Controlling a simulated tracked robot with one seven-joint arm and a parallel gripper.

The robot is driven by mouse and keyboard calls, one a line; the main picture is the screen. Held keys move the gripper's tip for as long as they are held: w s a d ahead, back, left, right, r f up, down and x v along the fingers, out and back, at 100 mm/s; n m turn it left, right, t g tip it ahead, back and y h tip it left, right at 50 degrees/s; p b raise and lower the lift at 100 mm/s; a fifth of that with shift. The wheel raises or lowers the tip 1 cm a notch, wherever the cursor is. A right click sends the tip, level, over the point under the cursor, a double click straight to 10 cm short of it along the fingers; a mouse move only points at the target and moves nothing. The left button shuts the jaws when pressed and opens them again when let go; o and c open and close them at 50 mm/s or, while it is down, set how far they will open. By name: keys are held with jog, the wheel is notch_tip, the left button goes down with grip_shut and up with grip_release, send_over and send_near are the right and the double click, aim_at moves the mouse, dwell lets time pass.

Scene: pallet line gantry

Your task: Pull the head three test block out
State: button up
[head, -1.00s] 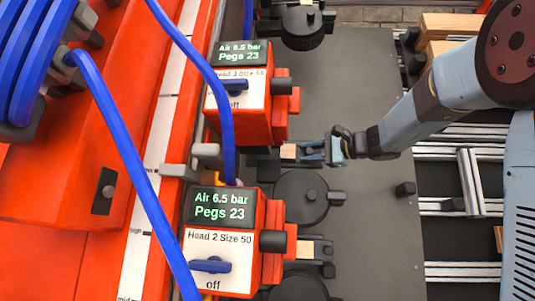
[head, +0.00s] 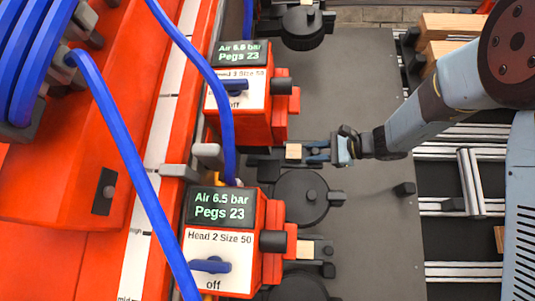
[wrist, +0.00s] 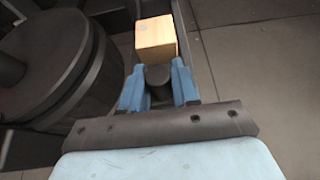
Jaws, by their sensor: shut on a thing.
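The head three test block (head: 293,151) is a small pale wooden block in a dark holder, just right of the Head 3 unit (head: 240,103). In the wrist view the block (wrist: 155,38) lies at the tips of my gripper's blue fingers (wrist: 158,85). A dark round knob (wrist: 158,76) shows between the fingers, just on the near side of the block. My gripper (head: 320,152) comes in from the right in the head view and is shut at the block's near end. The exact contact is partly hidden.
The Head 2 unit (head: 222,242) stands nearer, with its own pale block (head: 306,249) beside it. A dark round drum (head: 302,198) lies between the two holders. Blue hoses (head: 130,160) hang at left. The dark plate (head: 370,230) has clear room to the right.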

jog(key=shift+d+f, duration=0.2)
jog(key=shift+d, duration=2.05)
jog(key=o, duration=0.6)
jog(key=shift+s, duration=0.1)
jog(key=shift+o, duration=0.2)
jog(key=shift+r, duration=0.1)
jog(key=shift+r, duration=0.1)
jog(key=v, duration=0.8)
jog(key=shift+d, duration=0.4)
jog(key=shift+s+r, duration=0.15)
jog(key=shift+s, duration=0.1)
